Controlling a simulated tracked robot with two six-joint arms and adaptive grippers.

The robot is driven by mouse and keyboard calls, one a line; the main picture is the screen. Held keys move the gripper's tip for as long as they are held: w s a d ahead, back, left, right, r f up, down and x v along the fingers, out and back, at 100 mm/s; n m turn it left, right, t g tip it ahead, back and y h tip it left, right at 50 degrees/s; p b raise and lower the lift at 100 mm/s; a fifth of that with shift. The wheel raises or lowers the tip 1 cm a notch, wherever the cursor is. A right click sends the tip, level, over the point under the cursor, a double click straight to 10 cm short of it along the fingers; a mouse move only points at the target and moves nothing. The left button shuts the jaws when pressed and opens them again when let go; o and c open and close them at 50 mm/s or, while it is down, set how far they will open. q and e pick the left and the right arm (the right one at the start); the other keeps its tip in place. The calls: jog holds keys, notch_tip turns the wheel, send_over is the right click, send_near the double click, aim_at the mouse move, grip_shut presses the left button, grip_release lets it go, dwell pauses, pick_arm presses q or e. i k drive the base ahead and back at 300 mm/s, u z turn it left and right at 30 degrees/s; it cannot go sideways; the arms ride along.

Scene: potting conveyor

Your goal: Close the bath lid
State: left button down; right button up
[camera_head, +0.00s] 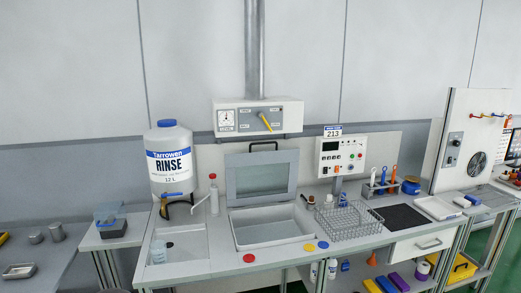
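The bath lid (262,177) stands open, raised at the back of the bath with its dark handle (263,145) on the top edge. It has a grey frame and a pale, window-like panel. The bath (267,239) below it is an uncovered rectangular basin set into the bench top. What is inside the basin is hard to tell. Neither of my grippers is in view.
A wire basket (347,221) sits right of the bath, below control box 213 (341,155). A red button (249,258) is on the front edge. A dial panel (257,116) hangs above.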

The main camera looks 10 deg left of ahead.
aim_at(291, 156)
jog(key=z, duration=0.05)
jog(key=k, duration=0.4)
jog(key=z, duration=0.45)
jog(key=i, duration=1.5)
jog(key=u, duration=0.45)
